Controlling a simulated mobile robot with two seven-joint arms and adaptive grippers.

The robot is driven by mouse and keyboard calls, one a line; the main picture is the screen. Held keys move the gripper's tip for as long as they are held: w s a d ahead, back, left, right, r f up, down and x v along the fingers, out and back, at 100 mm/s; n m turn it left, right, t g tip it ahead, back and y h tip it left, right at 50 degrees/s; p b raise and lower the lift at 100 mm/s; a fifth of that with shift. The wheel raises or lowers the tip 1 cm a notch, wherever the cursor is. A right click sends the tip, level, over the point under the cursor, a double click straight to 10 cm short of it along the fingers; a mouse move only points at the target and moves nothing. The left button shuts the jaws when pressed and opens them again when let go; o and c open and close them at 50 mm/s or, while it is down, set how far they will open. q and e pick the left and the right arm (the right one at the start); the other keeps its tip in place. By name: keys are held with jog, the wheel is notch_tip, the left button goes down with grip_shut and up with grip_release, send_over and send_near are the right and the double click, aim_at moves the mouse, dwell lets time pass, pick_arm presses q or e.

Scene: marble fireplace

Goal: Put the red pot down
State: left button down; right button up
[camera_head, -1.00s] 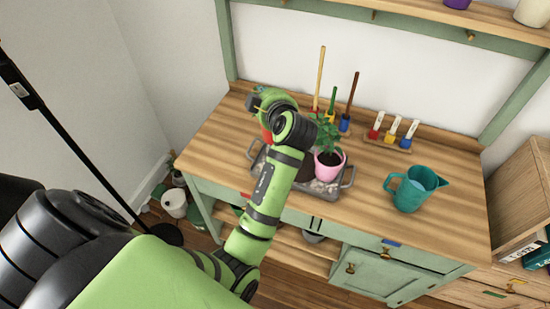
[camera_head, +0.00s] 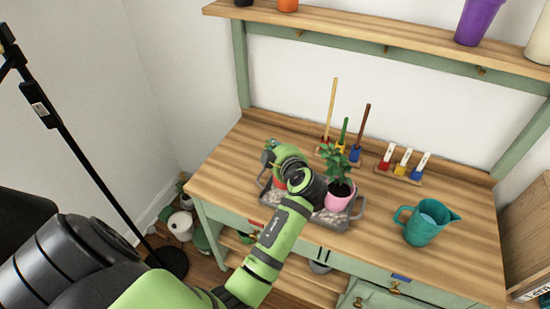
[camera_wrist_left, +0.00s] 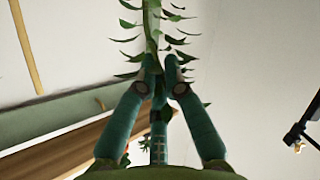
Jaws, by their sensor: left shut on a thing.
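The red pot (camera_head: 280,183) shows only as a small red patch beside my left wrist, at the left part of the grey tray (camera_head: 357,214) on the wooden bench. My arm hides most of it, and I cannot tell whether it touches the tray. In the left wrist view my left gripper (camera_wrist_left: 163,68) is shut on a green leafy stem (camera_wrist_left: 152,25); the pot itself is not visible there. My right gripper is in neither view.
A pink pot (camera_head: 338,198) with a leafy plant stands at the right in the tray. Upright tools (camera_head: 331,110) stand behind it. A rack of small labelled tools (camera_head: 402,163) and a teal jug (camera_head: 425,222) are to the right. The bench's front right is clear.

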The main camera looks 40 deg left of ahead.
pick_arm(q)
notch_tip(320, 180, down, 2)
jog(key=shift+b, duration=0.35)
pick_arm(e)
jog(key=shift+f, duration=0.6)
pick_arm(q)
jog(key=c, duration=1.3)
grip_release()
jog(key=shift+c, duration=0.2)
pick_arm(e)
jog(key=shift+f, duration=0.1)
